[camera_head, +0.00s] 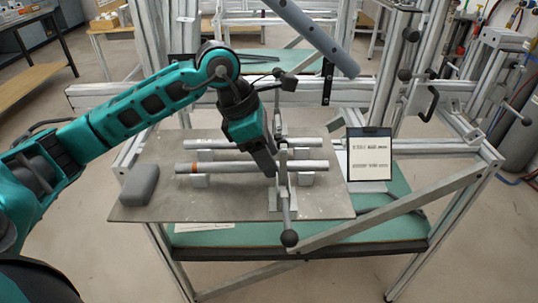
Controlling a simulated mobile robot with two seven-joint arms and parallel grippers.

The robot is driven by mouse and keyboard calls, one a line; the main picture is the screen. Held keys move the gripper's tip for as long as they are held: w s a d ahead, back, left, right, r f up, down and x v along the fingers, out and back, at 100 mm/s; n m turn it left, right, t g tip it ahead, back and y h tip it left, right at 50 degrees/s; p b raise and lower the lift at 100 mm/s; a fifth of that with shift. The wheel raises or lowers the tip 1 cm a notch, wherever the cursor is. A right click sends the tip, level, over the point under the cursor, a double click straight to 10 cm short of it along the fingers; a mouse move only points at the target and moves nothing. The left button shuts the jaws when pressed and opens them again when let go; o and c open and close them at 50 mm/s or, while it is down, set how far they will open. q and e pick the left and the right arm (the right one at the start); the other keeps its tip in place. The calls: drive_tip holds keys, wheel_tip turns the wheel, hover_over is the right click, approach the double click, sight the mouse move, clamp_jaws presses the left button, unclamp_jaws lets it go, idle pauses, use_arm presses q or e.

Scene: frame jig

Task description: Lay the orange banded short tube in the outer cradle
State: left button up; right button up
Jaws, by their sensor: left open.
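The orange banded short tube (230,168) is a grey metal tube with an orange band near its left end. It lies level across grey cradle blocks (200,181) on the jig plate, nearer to me than a second tube. My left gripper (268,171) points down at this front tube, right of its middle and close beside the upright clamp. It is open; its fingers overlap the tube in the picture, and I cannot tell whether they touch it. The clamp and my gripper hide part of the tube. My right gripper is out of view.
A second grey tube (230,143) lies parallel behind. An upright clamp (283,185) with a black ball knob (289,238) stands right beside my gripper. A grey block (139,185) is at the plate's left, a framed sign (369,158) at right. The front of the plate (220,207) is bare.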

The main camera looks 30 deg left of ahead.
use_arm(q)
drive_tip(key=v, duration=1.2)
drive_tip(key=shift+s+r, duration=0.1)
